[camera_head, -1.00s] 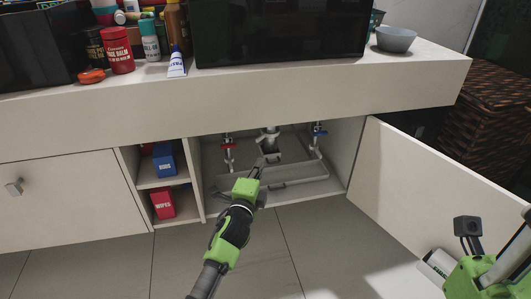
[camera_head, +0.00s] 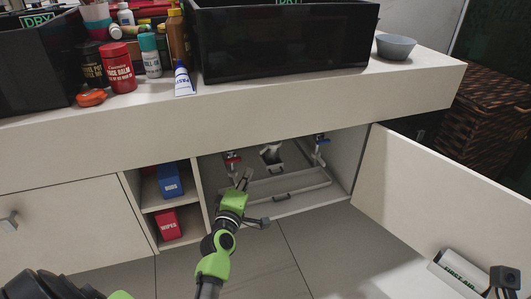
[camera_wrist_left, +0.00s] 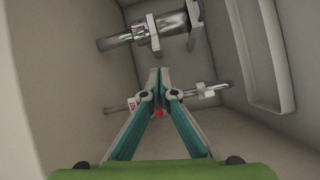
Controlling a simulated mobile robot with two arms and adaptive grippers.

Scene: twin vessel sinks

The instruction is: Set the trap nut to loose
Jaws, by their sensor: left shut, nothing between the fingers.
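The open cabinet under the counter holds the sink plumbing. A grey metal trap (camera_head: 271,154) hangs at its middle. In the left wrist view a shiny metal pipe with pale collars (camera_wrist_left: 168,27) lies above the fingertips; I cannot tell which collar is the trap nut or how it is set. My left gripper (camera_head: 243,179) reaches into the cabinet, in front of and left of the trap. It shows in the left wrist view (camera_wrist_left: 160,75) with its tips together and empty, apart from the upper pipe. My right gripper is out of view.
A red valve (camera_head: 232,159) is close behind my left gripper; a blue valve (camera_head: 320,139) is farther right. The cabinet door (camera_head: 440,185) stands open at right. Shelves with a blue box (camera_head: 169,182) and a red box (camera_head: 168,225) border the left.

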